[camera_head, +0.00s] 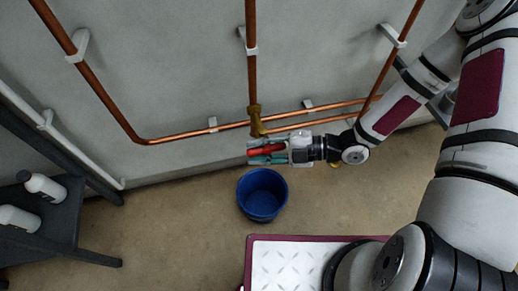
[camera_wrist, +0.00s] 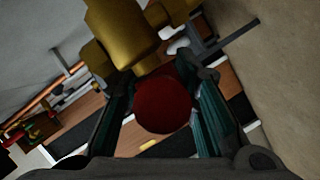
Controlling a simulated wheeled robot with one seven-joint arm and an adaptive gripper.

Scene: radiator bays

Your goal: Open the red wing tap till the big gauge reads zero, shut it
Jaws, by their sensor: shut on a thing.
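The red wing tap (camera_head: 264,149) is on the brass fitting (camera_head: 256,121) at the foot of the middle copper pipe, low on the wall. My gripper (camera_head: 266,153) reaches it from the right, its green fingers around the red handle. In the wrist view the red handle (camera_wrist: 163,105) lies between my two dark green fingers (camera_wrist: 165,112), below the brass body (camera_wrist: 122,32). My gripper is shut on the handle. I cannot tell how far the tap is turned. The big gauge cannot be made out in either view.
A blue bucket (camera_head: 262,193) stands on the floor just below the tap. A dark shelf (camera_head: 62,232) with white bottles (camera_head: 40,186) stands at the left. Copper pipes (camera_head: 180,136) run along the wall. The floor between shelf and bucket is clear.

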